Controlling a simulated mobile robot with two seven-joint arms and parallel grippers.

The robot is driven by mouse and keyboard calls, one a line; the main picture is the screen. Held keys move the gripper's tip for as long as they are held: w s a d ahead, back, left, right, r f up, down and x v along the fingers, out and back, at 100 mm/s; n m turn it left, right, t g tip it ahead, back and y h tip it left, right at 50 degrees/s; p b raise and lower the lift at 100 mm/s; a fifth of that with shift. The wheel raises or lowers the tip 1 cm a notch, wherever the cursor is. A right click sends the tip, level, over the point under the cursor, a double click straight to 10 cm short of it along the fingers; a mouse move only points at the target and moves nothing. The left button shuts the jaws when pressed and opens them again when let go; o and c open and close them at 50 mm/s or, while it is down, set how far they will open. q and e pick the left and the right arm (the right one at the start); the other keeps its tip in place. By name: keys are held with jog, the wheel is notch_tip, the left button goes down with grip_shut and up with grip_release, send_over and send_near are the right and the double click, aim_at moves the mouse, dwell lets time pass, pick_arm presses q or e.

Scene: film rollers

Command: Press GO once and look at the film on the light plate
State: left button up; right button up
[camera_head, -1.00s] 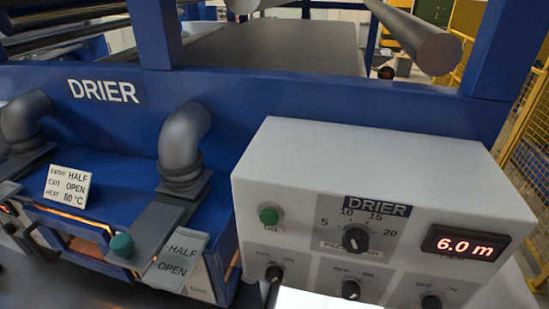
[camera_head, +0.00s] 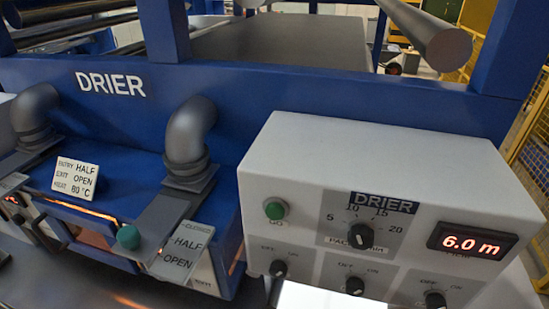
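The green GO button (camera_head: 275,210) is on the upper left of the front of the white DRIER control box (camera_head: 372,165), in the right half of the head view. The red display (camera_head: 473,241) on the box reads 6.0 m. A bright white surface (camera_head: 325,296), possibly the light plate, shows at the bottom edge below the box; most of it is cut off. No film can be made out on it. Neither of my grippers can be made out in this view.
A black PACE knob (camera_head: 361,236) and several OFF/ON switches sit on the box. Left are a blue drier frame (camera_head: 215,90), grey elbow pipes (camera_head: 190,135), a slider with a green knob (camera_head: 128,237), and a HALF/OPEN/80 °C card (camera_head: 75,179). A yellow fence (camera_head: 530,140) stands at right.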

pick_arm(q)
jog(key=c, duration=0.7)
grip_shut()
jog(key=shift+a, duration=0.1)
dwell(0.7)
